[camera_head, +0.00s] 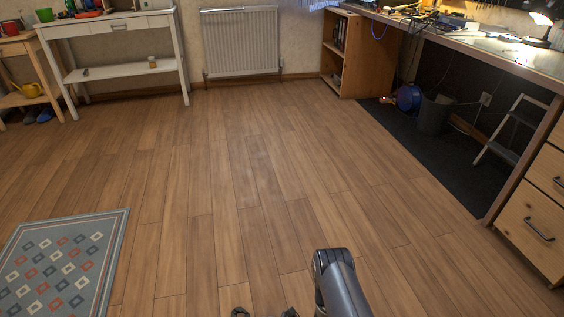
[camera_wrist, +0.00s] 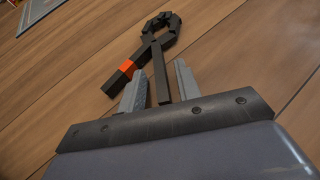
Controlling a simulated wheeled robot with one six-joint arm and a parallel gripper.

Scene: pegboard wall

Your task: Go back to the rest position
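My gripper (camera_wrist: 160,84) shows in the wrist view with two grey fingers, one on each side of a bar of a black tool (camera_wrist: 163,75). The tool has a ring-like head at the top and a second arm with an orange band (camera_wrist: 126,68) at the left, outside the fingers. It looks like pliers and hangs above the wooden floor, held between the fingers. In the head view, part of my arm (camera_head: 338,280) shows at the bottom; small dark parts at the bottom edge are too cut off to tell.
The wooden floor (camera_head: 230,190) is wide and clear in the middle. A patterned rug (camera_head: 68,262) lies at the lower left. A white table (camera_head: 112,24) and a radiator (camera_head: 241,42) stand at the back. A workbench (camera_head: 470,40) with drawers (camera_head: 535,215) runs along the right.

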